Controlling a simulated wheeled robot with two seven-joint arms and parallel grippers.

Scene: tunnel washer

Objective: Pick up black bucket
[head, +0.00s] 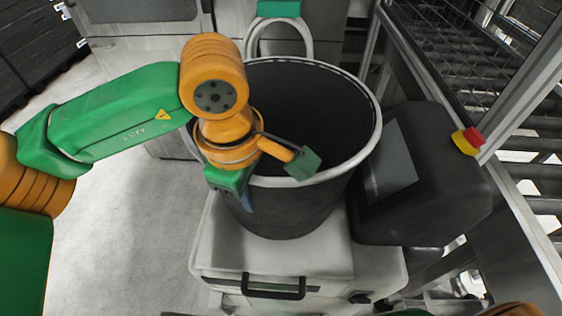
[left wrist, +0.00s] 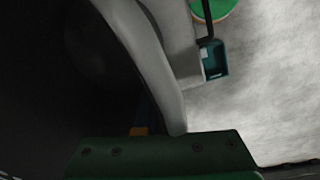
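The black bucket (head: 290,213) stands upright on a white cabinet, with a pale rim and a dark, empty-looking inside. My left gripper (head: 243,196) points down at the near left part of the rim, with a bluish finger against or close to the outer wall. In the left wrist view the pale rim (left wrist: 150,62) runs down to the green gripper body (left wrist: 160,153). The fingers are mostly hidden there, so I cannot tell whether they are closed on the rim. My right gripper is not in view.
The white cabinet (head: 225,250) has a black handle at its front. Grey floor (head: 125,230) is clear at the left.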

